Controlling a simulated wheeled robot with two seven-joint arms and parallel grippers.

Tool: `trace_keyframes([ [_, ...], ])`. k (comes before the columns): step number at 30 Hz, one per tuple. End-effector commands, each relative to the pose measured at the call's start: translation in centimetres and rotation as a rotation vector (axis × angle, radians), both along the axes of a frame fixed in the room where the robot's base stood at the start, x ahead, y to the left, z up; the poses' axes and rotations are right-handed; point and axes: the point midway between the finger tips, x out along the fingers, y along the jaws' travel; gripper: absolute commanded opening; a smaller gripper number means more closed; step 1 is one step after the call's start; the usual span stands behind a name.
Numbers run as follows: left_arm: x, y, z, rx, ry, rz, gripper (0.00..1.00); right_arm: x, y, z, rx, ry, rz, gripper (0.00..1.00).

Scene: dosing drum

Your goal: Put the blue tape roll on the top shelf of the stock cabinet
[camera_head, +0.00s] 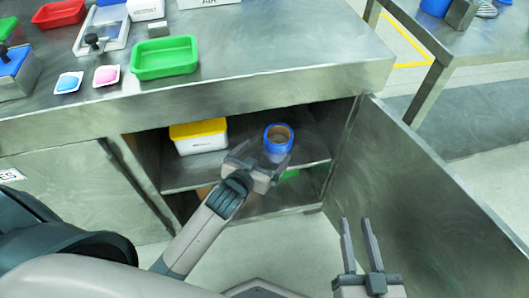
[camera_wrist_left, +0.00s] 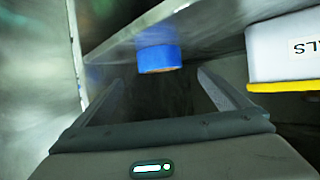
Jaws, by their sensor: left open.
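The blue tape roll (camera_head: 277,150) with a brown core sits on the upper shelf of the open stock cabinet (camera_head: 343,145) under the counter, its hole facing up. My left gripper (camera_head: 263,156) is open and empty at the cabinet opening, just in front of the roll. In the left wrist view, which looks upside down, the roll (camera_wrist_left: 158,59) shows between and beyond the open fingers (camera_wrist_left: 160,78), with a small gap and not gripped. My right gripper (camera_head: 357,221) is open and empty, in front of the cabinet near its open door.
A white box with a yellow lid (camera_head: 198,137) stands on the same shelf, left of the roll; it also shows in the left wrist view (camera_wrist_left: 285,48). The open cabinet door (camera_head: 410,200) fills the right side. A green tray (camera_head: 165,58) and other items lie on the counter above.

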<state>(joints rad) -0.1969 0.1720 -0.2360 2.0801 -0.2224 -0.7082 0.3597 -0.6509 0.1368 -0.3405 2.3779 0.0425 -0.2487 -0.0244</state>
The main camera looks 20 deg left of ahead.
Motion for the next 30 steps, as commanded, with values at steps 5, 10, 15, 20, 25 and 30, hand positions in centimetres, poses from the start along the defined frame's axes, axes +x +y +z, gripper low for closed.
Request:
trace_keyframes([
  [5, 0.0, 0.0, 0.0, 0.0, 0.0, 0.0, 0.96, 0.0, 0.0, 0.0, 0.0, -0.001, 0.0, 0.31],
  [10, -0.1, -0.1, 0.0, -0.002, -0.001, -0.004, 0.96, 0.0, 0.0, 0.1, 0.001, -0.002, 0.0, 0.31],
  [15, -2.2, -1.9, 0.1, -0.015, -0.018, -0.053, 0.96, 0.0, 0.0, 0.1, 0.001, -0.003, 0.0, 0.31],
  [20, -6.8, -5.4, 1.3, -0.052, -0.069, -0.149, 0.96, 0.0, 0.0, 0.1, 0.001, -0.004, 0.0, 0.31],
  [25, -12.8, -9.0, 4.4, -0.111, -0.158, -0.239, 0.96, 0.0, 0.0, 0.1, 0.001, -0.004, 0.0, 0.31],
  [30, -16.9, -10.7, 7.7, -0.161, -0.237, -0.275, 0.96, 0.0, 0.0, 0.1, 0.001, -0.004, 0.0, 0.31],
])
